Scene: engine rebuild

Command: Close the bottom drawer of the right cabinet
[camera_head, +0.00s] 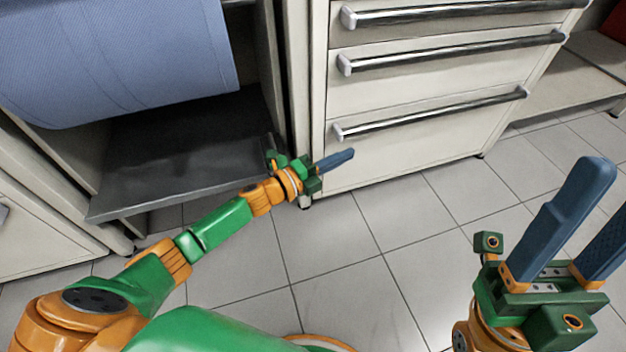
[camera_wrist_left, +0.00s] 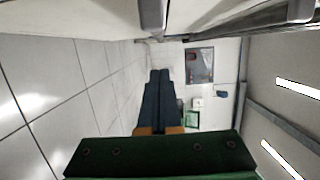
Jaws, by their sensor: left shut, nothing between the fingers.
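The right cabinet (camera_head: 400,165) is white, with several drawers and metal bar handles. Its bottom drawer (camera_head: 420,145) has a long bar handle (camera_head: 430,115), and its front looks about level with the cabinet's face; I cannot tell if a small gap is left. My left gripper (camera_head: 350,156) is shut and empty, low in front of the drawer's left part. I cannot tell if it touches the drawer. Its closed blue fingers also show in the left wrist view (camera_wrist_left: 159,88). My right gripper (camera_head: 605,200) is open and empty at the lower right, away from the cabinet.
An open bay with a dark shelf (camera_head: 180,150) and a blue ribbed object (camera_head: 110,60) stands left of the cabinet. A low shelf (camera_head: 570,80) stands to the right. The tiled floor (camera_head: 350,280) in front is clear.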

